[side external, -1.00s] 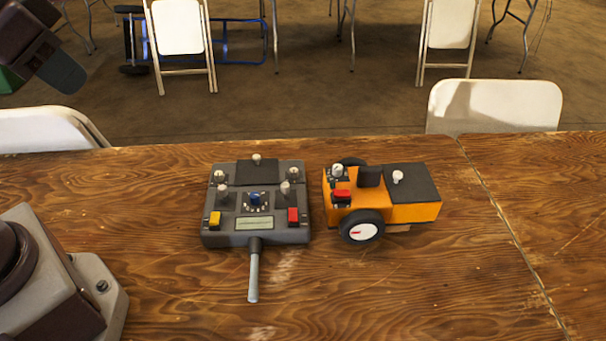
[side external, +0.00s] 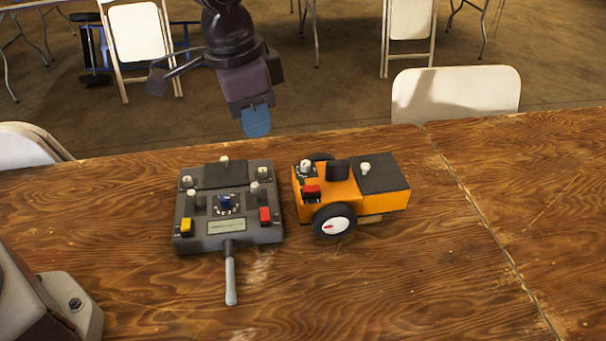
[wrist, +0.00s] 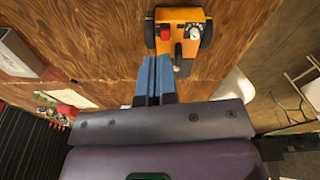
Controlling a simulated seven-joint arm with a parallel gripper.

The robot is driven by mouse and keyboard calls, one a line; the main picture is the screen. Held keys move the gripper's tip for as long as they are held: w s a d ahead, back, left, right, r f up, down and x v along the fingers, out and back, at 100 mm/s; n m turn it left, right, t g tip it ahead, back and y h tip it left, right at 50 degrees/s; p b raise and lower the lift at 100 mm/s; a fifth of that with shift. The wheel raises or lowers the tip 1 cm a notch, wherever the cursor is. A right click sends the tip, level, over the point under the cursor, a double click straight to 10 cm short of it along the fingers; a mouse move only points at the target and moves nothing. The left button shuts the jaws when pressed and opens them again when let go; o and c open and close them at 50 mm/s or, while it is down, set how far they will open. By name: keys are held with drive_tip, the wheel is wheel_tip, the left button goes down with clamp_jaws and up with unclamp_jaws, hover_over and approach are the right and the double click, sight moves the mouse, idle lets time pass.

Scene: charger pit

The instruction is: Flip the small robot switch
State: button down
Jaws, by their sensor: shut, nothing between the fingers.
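The small robot (side external: 340,202) is an orange wheeled block with a dark grey top plate, standing on the wooden table right of the grey controller (side external: 218,242). A red switch (side external: 311,191) and a silver knob (side external: 306,166) sit at its left end. In the wrist view, the small robot (wrist: 180,15) is at the top, with the red switch (wrist: 165,33) and silver knob (wrist: 194,32) visible. My gripper (side external: 257,124) has blue fingers, is shut and empty, and hangs above and behind the controller, left of the small robot. Its fingers (wrist: 153,72) point toward the robot, apparently apart from it.
The controller carries a red button (side external: 265,215), a yellow button (side external: 187,225) and a light-grey handle (side external: 231,275) toward the front. The table (side external: 400,280) is clear in front and to the right. A white chair (side external: 455,97) stands behind the table edge.

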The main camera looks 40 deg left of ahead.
sight(306, 188)
drive_tip(key=shift+m+t+h, duration=0.3)
drive_tip(key=shift+m+t, duration=0.1)
drive_tip(key=shift+m, duration=0.5)
drive_tip(key=w+d, duration=0.1)
drive_tip(key=w, duration=0.1)
drive_tip(key=w+d+r, duration=0.1)
drive_tip(key=w, duration=0.1)
drive_tip(key=shift+d, duration=0.4)
drive_tip(key=shift+f, duration=0.1)
drive_tip(key=x, duration=0.8)
drive_tip(key=s+a+x, duration=0.1)
drive_tip(key=x, duration=0.4)
drive_tip(key=shift+d+f, duration=0.1)
drive_tip(key=shift+f, duration=0.45)
